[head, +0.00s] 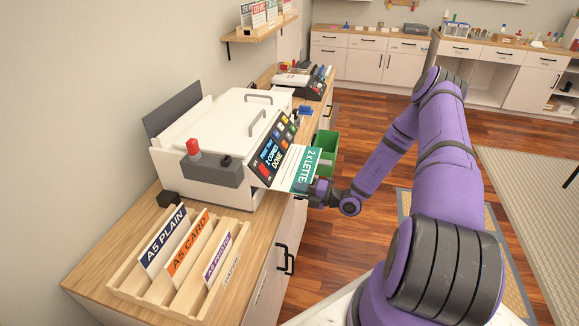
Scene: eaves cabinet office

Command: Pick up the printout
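The printout (287,176) is a white sheet with a green band reading "2 X LETTE…". It sticks out from the right side of the white printer (225,125), below its control panel. The panel's screen (269,152) shows "2 COPIES" and "DONE". My gripper (312,188) is at the printout's outer lower right edge, at the end of my purple arm. Its fingers are small and partly hidden at the sheet, so I cannot tell whether they are open or shut on it.
A wooden sorter (150,290) with A5 plain, card and other labelled slots stands in front of the printer on the wooden counter (90,283). A green bin (328,142) is beyond the printout. A wall shelf (262,32) hangs above. Open floor lies right of the counter.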

